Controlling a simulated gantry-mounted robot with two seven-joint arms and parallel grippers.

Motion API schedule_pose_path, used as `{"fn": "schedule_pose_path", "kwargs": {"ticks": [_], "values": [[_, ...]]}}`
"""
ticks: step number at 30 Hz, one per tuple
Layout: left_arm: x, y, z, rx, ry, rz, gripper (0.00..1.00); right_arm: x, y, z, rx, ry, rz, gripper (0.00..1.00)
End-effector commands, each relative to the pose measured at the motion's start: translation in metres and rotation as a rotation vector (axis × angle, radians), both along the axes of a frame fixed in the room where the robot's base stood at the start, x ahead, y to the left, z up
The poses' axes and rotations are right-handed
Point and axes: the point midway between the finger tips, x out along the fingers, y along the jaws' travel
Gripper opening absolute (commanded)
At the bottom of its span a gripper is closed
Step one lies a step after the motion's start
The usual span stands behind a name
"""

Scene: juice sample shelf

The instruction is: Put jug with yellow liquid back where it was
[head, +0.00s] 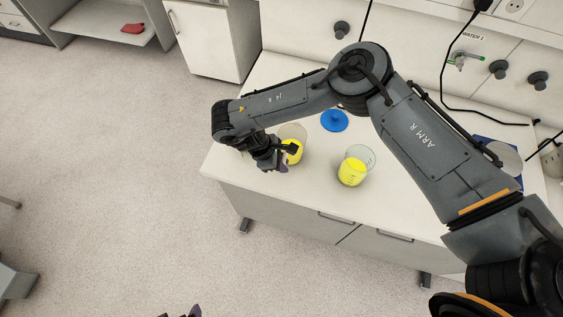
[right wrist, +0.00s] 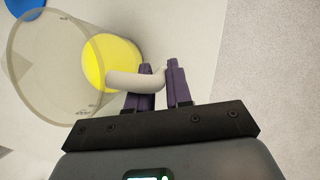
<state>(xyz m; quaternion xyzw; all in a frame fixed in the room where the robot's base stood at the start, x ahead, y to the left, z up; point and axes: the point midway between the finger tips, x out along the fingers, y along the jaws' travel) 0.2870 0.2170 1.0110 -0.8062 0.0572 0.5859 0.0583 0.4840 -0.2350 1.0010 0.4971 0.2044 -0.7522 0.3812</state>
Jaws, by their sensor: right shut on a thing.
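The jug with yellow liquid (head: 293,131) is at the left end of the white bench, partly hidden by my right gripper (head: 283,160). In the right wrist view the clear jug (right wrist: 45,75) shows yellow liquid inside and a pale handle (right wrist: 128,82). The purple fingers of my right gripper (right wrist: 160,84) are shut on this handle. I cannot tell whether the jug touches the bench. A tip of my left gripper (head: 194,311) shows at the bottom edge; its opening is cut off.
A clear beaker with yellow liquid (head: 353,172) stands on the white bench (head: 240,172) to the right of the jug. A blue round object (head: 334,121) lies behind them. Wall knobs and a tap (head: 461,62) line the back. Open floor is at left.

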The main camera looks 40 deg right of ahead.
Motion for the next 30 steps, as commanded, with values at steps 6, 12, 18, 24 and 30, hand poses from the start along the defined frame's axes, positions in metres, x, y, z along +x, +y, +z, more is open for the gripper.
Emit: {"fn": "schedule_pose_path", "kwargs": {"ticks": [6, 12, 18, 24, 30], "values": [[0.0, 0.001, 0.0, 0.003, 0.001, -0.001, 1.0, 0.0, 0.0, -0.001, -0.001, -0.001, 0.0, 0.0], [0.0, 0.002, -0.001, 0.01, 0.001, -0.006, 1.0, 0.0, 0.0, -0.002, 0.0, 0.0, 0.0, 0.43], [0.0, 0.003, -0.001, 0.014, 0.001, -0.009, 1.0, 0.0, 0.0, -0.002, 0.0, 0.0, 0.0, 0.45], [0.0, 0.003, 0.0, 0.014, 0.001, -0.009, 1.0, 0.001, 0.002, 0.005, 0.0, -0.001, 0.0, 0.45], [0.0, 0.002, 0.003, 0.01, 0.001, -0.006, 1.0, 0.008, 0.011, 0.029, -0.001, -0.004, 0.003, 0.45]]}}
